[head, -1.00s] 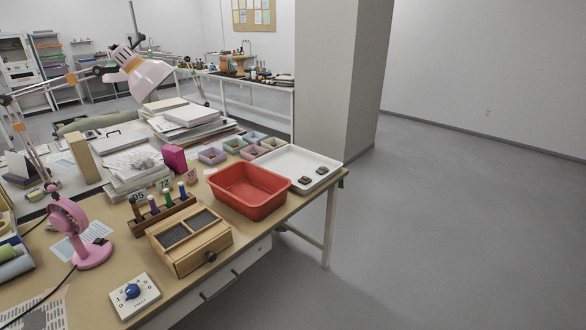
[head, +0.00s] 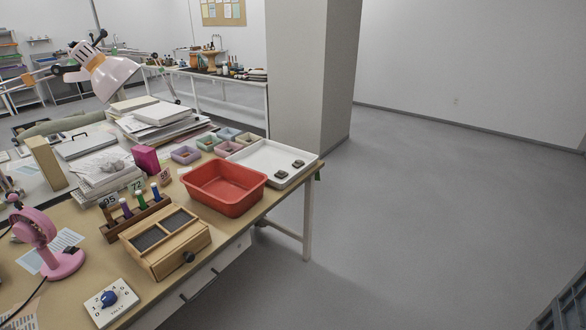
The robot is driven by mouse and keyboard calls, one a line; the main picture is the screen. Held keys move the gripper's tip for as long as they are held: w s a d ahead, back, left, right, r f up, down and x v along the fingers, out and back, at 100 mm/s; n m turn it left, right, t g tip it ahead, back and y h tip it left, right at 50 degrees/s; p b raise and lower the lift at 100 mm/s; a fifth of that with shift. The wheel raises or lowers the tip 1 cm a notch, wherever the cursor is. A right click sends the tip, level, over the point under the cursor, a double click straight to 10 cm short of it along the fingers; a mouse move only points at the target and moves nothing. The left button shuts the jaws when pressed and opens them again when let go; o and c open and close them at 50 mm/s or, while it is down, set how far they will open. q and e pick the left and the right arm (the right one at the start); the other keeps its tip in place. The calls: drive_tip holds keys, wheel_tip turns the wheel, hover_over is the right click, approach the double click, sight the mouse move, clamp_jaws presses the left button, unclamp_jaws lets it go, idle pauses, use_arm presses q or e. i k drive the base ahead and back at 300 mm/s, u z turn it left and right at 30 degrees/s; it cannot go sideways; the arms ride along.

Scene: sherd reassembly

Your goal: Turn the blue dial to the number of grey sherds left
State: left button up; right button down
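The blue dial (head: 109,298) sits on a white numbered plate (head: 124,304) at the front left of the table. Its pointer is too small to read surely. Two small dark grey-brown sherds, one nearer (head: 281,174) and one farther (head: 298,163), lie apart in the white tray (head: 252,148) at the table's right end. Several small coloured trays stand behind it, including a purple one (head: 186,155); what lies in them is too small to tell. Neither of my grippers is in view.
A red basin (head: 228,207) stands before the white tray. A wooden box (head: 190,236) with a dark knob and a rack of coloured bottles (head: 139,220) stand mid-table. A pink fan (head: 62,262) is at left. Open grey floor (head: 420,220) lies right; a dark blue object (head: 570,308) shows at bottom right.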

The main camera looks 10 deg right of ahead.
sight(109, 298)
drive_tip(key=u, duration=2.95)
drive_tip(key=i, duration=0.4)
drive_tip(key=z, duration=2.45)
